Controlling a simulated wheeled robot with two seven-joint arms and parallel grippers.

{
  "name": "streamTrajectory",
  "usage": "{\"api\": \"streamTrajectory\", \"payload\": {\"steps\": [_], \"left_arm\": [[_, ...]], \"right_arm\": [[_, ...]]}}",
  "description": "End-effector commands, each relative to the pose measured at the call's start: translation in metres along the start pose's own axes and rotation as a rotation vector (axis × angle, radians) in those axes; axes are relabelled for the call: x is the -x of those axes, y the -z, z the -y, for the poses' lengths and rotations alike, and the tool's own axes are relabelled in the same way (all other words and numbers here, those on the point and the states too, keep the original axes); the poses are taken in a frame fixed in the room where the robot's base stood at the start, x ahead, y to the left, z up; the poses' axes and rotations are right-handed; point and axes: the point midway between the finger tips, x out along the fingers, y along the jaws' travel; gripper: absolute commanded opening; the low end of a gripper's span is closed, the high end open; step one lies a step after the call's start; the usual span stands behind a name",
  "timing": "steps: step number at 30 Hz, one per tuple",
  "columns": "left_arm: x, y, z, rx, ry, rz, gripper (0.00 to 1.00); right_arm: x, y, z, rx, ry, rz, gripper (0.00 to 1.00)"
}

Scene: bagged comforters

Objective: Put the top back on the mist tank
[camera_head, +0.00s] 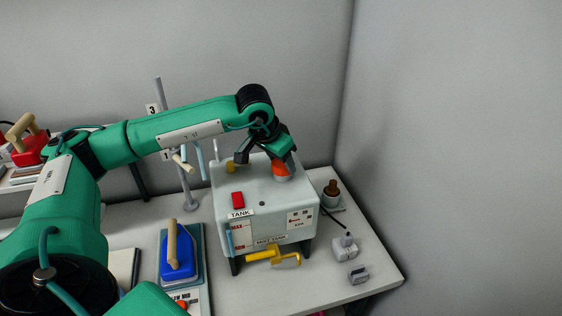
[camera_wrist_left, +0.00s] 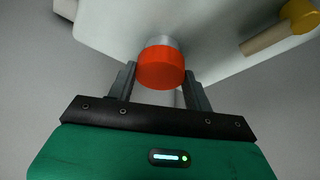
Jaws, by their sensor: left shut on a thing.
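The mist tank (camera_head: 222,198) is a pale grey box on dark legs on the table, labelled TANK. Its orange-red top (camera_head: 281,169) is at the right rear of the tank's upper face. In the left wrist view the top (camera_wrist_left: 160,68) is between the fingers, with a silver collar (camera_wrist_left: 163,41) directly behind it. My left gripper (camera_wrist_left: 160,84) is shut on the top; its arm reaches over the tank from the left. I cannot tell whether the top is seated on the collar or just against it. My right gripper is out of view.
Small grey items (camera_head: 346,249) lie at the front right.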

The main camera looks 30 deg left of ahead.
Motion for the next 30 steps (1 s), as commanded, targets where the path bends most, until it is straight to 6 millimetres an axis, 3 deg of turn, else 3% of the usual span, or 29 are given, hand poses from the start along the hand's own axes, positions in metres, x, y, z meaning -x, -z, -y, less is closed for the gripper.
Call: {"api": "streamTrajectory", "payload": {"steps": [9,18,19,22,30], "left_arm": [[-0.0015,-0.0003,0.0021,-0.231,-0.097,0.0,0.29],[-0.0007,-0.0003,0.0017,-0.252,-0.106,0.0,0.29],[-0.0007,-0.0003,0.0017,-0.252,-0.105,0.0,0.57],[-0.0007,-0.0003,0.0017,-0.251,-0.105,0.0,0.77],[-0.0008,-0.0003,0.0017,-0.251,-0.105,0.0,0.8]], "right_arm": [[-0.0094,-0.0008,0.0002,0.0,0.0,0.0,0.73],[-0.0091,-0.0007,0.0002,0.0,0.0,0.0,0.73],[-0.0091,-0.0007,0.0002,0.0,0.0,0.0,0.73],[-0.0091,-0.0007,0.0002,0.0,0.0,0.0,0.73],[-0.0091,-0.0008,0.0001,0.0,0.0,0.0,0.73]]}}
